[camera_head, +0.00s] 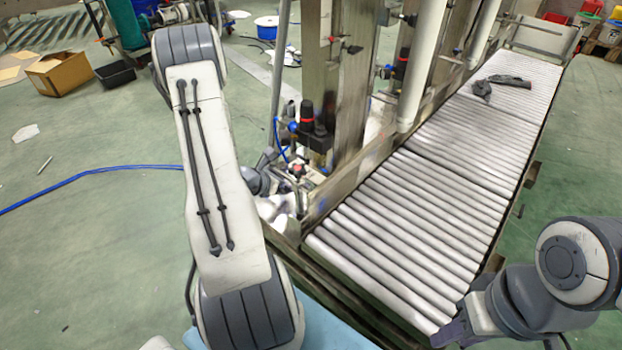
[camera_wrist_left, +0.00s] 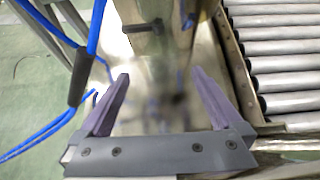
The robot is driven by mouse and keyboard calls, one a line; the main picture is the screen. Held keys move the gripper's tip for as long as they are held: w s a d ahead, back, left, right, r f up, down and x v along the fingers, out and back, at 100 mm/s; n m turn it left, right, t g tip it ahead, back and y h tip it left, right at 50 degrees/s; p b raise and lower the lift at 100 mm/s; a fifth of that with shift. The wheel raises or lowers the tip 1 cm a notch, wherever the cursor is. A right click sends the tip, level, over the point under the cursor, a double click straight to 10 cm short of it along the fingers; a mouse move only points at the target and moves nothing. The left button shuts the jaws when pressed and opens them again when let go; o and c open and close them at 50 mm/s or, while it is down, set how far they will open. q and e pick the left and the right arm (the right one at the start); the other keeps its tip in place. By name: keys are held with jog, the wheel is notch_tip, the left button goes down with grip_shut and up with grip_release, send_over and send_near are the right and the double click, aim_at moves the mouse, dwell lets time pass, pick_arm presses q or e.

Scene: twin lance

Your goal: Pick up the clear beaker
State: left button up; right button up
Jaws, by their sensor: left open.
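I cannot make out a clear beaker in either view. My left gripper (camera_wrist_left: 160,78) is open in the left wrist view, with two purple fingers spread apart and no object clearly seen between them. The area between and beyond its fingers is blurred. In the head view my left arm comes down on the left, and its gripper is not seen there. My right gripper (camera_head: 452,331) is at the bottom right of the head view, partly cut off by the lower edge. A purple finger shows, but its opening is not clear.
A roller conveyor (camera_head: 420,205) runs to the back right, with a dark grey object (camera_head: 500,83) on it. Metal posts and valve fittings (camera_head: 315,130) stand beside it. A light-blue surface (camera_head: 335,330) shows at the bottom. A cardboard box (camera_head: 60,73) and blue hose (camera_head: 90,174) lie left.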

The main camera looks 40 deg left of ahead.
pick_arm(q)
jog(key=b+x, duration=0.1)
jog(key=x, duration=0.2)
jog(key=shift+w+d+f, duration=0.2)
jog(key=shift+w, duration=0.05)
jog(key=b+x, duration=0.3)
jog(key=x, duration=0.1)
jog(key=shift+w+f, duration=0.2)
jog(key=shift+f, duration=0.2)
jog(key=shift+w, duration=0.25)
jog(key=c, duration=1.4)
